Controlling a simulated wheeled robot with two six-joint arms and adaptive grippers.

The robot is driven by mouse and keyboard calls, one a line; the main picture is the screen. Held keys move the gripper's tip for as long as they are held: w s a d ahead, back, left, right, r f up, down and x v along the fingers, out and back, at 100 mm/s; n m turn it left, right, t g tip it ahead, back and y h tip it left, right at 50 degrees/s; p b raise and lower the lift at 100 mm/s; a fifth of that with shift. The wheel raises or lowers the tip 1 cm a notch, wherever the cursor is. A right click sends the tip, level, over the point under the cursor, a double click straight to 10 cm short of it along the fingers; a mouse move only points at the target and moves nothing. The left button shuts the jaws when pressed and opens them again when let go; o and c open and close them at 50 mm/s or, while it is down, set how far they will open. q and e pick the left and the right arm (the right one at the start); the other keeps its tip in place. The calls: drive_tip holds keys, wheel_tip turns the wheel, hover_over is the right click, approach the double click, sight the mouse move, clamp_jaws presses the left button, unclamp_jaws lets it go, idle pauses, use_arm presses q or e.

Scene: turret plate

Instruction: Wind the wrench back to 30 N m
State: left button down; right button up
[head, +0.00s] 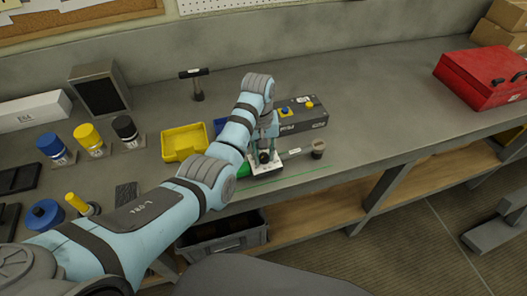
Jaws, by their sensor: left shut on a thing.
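The wrench (294,152) lies low over the front of the bench, with a pale shaft running to the right from my left gripper. A short brownish round piece (318,149) is at the shaft's right end. My left gripper (264,156) reaches down and is shut on the wrench's left end, which shows as a dark round part. A white block with dark parts (263,167) is just under the fingers. My left arm and gripper hide much of this end. The torque scale is too small to read. My right gripper is not in view.
A grey box with blue and yellow knobs (302,115) stands just behind. A yellow bin (184,142) and a green item (243,169) are to the left. A black-topped post (196,84) stands further back. A red toolbox (484,78) is at the right; the bench before it is clear.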

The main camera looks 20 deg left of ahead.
use_arm(q)
drive_tip(key=c, duration=1.3)
unclamp_jaws()
